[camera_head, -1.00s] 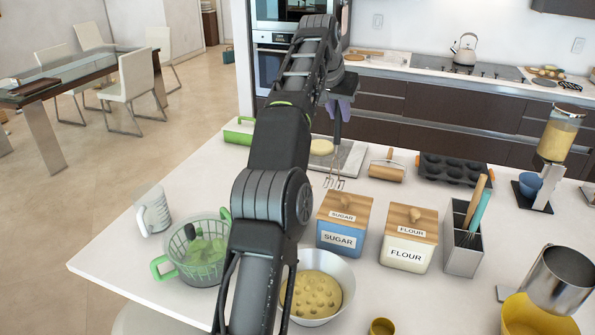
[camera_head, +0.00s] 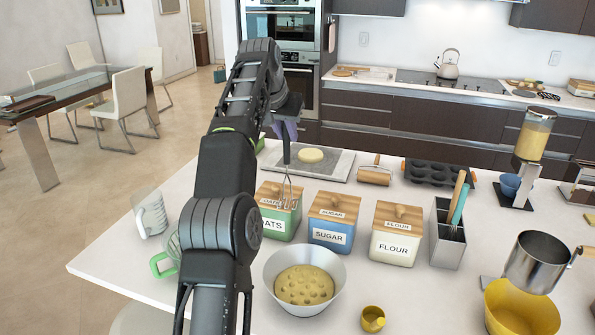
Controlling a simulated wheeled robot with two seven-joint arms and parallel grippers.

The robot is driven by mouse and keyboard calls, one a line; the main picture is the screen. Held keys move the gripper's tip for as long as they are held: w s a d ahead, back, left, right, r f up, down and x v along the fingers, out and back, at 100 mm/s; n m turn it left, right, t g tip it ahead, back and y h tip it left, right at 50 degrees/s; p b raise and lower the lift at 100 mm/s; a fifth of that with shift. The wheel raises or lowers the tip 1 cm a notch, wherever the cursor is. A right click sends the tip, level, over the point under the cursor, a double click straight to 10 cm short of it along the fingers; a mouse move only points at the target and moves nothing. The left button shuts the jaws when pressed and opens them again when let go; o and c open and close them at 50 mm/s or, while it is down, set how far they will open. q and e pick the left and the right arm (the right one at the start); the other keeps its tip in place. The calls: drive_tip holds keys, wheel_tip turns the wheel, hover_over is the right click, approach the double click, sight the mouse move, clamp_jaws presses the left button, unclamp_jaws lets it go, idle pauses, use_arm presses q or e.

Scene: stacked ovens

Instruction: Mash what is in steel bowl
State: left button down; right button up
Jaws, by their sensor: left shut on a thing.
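The steel bowl (camera_head: 335,258) stands on the white counter at the lower middle. It holds a yellow, dimpled mass (camera_head: 303,285) with an uneven top. My left gripper (camera_head: 285,124) is shut on a masher (camera_head: 287,155), which hangs down with its wire head in front of the oats canister's lid. The masher is apart from the bowl, up and to the left of it. My left arm covers part of the green-handled colander. My right gripper is not in view.
Canisters of oats (camera_head: 281,222), sugar (camera_head: 331,230) and flour (camera_head: 394,244) stand in a row behind the bowl. A utensil holder (camera_head: 446,245) is right of them. A small yellow cup (camera_head: 372,318) is right of the bowl, near a yellow bowl (camera_head: 515,312).

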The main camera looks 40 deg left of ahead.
use_arm(q)
drive_tip(key=shift+w+f, duration=0.1)
drive_tip(key=shift+w, duration=0.1)
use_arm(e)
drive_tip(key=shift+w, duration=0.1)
use_arm(q)
drive_tip(key=shift+s+d+r, duration=0.1)
drive_tip(key=shift+s+r, duration=0.1)
drive_tip(key=shift+s, duration=0.15)
use_arm(e)
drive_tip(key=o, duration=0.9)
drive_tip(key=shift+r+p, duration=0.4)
drive_tip(key=shift+p, duration=0.05)
use_arm(q)
drive_tip(key=s+d+r+m+h, duration=0.1)
drive_tip(key=s+d+m, duration=0.1)
drive_tip(key=s+d, duration=1.1)
drive_tip(key=d, duration=0.2)
drive_tip(key=shift+d+r, duration=0.3)
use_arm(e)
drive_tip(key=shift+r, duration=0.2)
use_arm(q)
drive_tip(key=shift+s, duration=0.1)
